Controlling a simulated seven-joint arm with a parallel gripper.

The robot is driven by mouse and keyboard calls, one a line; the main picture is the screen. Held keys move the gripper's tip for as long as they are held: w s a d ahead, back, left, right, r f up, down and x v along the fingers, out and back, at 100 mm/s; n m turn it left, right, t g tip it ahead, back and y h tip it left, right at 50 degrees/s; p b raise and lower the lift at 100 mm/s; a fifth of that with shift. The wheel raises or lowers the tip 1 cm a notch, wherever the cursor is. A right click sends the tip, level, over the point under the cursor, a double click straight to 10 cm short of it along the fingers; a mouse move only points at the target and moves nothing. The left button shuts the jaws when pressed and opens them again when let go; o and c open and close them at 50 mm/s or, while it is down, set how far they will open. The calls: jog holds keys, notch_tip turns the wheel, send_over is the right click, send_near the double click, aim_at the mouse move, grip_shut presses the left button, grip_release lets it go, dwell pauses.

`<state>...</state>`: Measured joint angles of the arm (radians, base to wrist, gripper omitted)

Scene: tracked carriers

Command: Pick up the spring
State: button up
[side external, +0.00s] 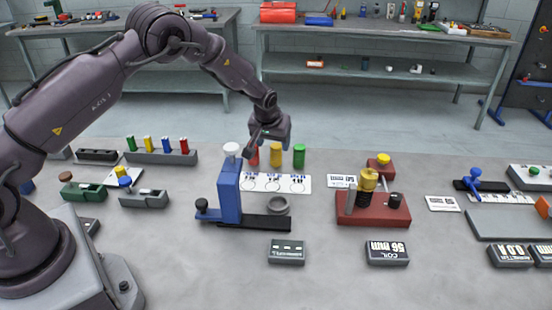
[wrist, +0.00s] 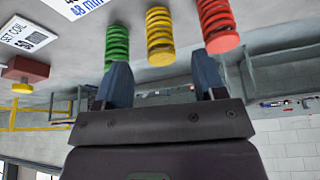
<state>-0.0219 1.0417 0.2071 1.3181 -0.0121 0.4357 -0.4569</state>
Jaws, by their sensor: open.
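Three coil springs stand upright in a row behind a white printed card (side external: 262,183): a red spring (side external: 254,157), a yellow spring (side external: 276,154) and a green spring (side external: 299,156). The wrist view also shows the red spring (wrist: 216,25), yellow spring (wrist: 160,36) and green spring (wrist: 117,42). My gripper (side external: 262,146) is at the row, its body above the red and yellow springs. In the wrist view, my gripper (wrist: 164,74) is open, its fingers apart with nothing held between them; the yellow spring shows beyond the gap. The side view hides part of the red spring.
A blue clamp fixture (side external: 229,193) with a white knob and a grey ring (side external: 278,206) stand in front of the springs. A rack of coloured pegs (side external: 162,157) is at left.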

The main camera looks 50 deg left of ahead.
aim_at(275, 148)
jog(key=x, duration=0.6)
jog(key=shift+f, duration=0.1)
jog(key=c, duration=1)
